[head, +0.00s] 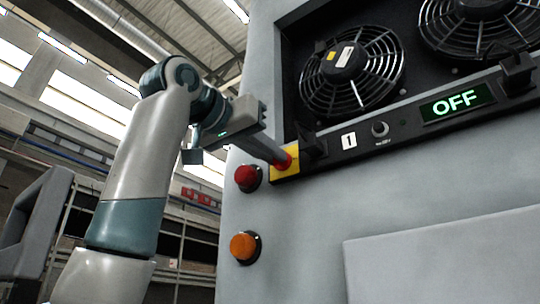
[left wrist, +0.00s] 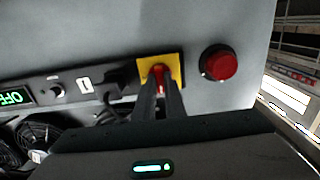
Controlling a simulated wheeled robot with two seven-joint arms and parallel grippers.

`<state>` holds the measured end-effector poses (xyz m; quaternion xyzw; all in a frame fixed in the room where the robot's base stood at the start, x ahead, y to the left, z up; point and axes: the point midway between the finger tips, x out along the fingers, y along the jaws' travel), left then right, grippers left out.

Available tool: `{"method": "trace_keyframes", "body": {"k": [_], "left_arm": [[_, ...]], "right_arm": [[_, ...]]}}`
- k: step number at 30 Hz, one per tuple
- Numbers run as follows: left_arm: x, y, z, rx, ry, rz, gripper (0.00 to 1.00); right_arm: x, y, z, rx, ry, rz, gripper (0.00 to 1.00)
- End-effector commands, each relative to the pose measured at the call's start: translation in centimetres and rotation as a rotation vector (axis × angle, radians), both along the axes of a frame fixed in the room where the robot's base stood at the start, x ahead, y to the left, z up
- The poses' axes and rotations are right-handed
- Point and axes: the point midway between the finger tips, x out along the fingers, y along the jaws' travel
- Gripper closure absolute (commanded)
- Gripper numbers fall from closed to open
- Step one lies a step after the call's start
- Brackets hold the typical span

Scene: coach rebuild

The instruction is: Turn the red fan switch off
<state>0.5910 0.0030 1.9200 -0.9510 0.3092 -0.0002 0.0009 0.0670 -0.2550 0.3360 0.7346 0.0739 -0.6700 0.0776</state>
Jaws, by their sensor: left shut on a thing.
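The red fan switch (head: 291,155) sits on a yellow plate (head: 285,173) at the left end of the black fan panel in the head view. My left gripper (head: 281,160) reaches it from the left and is shut on it. In the left wrist view the red switch (left wrist: 158,72) shows between the two dark fingers (left wrist: 160,92), which hide part of it. The display (head: 458,103) on the panel reads OFF in green; it also shows in the left wrist view (left wrist: 15,97). My right gripper is in neither view.
A red round button (head: 247,177) and an orange one (head: 244,247) stand out from the grey cabinet wall below the switch. Two fans (head: 352,70) sit above the panel. A small knob (head: 380,129) and a dark bracket (head: 311,143) are right of the switch.

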Motion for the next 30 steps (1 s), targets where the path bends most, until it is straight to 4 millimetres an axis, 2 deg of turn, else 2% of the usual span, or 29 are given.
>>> {"method": "trace_keyframes", "body": {"k": [14, 15, 17, 30], "left_arm": [[0.03, -0.01, -0.07, -0.014, 0.013, 0.000, 1.00], [0.03, -0.01, -0.06, -0.014, 0.013, 0.000, 0.83], [0.03, -0.01, -0.06, -0.014, 0.013, 0.000, 0.71], [-0.37, 0.27, -0.05, -0.014, 0.009, 0.000, 0.71]], "right_arm": [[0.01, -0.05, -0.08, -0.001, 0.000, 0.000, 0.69], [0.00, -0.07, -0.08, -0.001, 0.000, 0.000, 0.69], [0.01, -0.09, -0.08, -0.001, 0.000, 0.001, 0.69], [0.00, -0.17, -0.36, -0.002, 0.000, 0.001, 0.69]]}}
